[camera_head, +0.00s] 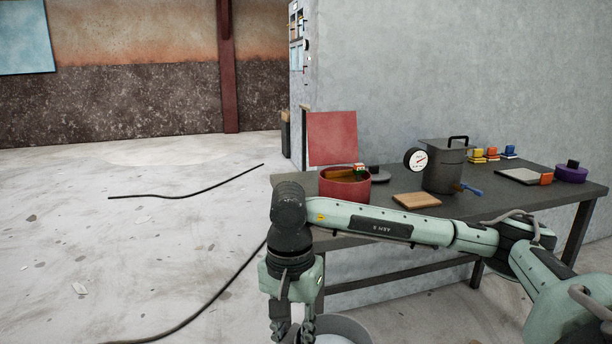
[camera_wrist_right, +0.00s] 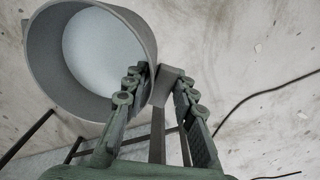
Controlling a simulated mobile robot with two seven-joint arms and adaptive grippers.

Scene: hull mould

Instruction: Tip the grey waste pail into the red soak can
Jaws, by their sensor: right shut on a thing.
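My right gripper (camera_head: 292,330) hangs at the bottom of the head view, in front of the table. In the wrist view, my right gripper (camera_wrist_right: 158,88) is shut on a grey tab on the side of the grey waste pail (camera_wrist_right: 142,32). The pail's rim also shows at the bottom of the head view (camera_head: 352,324), mostly cut off. Its inside shows a smooth pale surface. The red soak can (camera_head: 343,190) stands open on the table's left end, brownish inside. The pail is apart from the can, nearer to me and lower in the picture. My left gripper is not in view.
The dark table (camera_head: 470,205) holds a wooden board (camera_head: 416,200), a grey pot with a gauge (camera_head: 443,172), small coloured blocks (camera_head: 492,153) and a purple round item (camera_head: 570,173). A red panel (camera_head: 332,138) stands behind the can. Dark cables (camera_head: 190,195) lie on the open floor at left.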

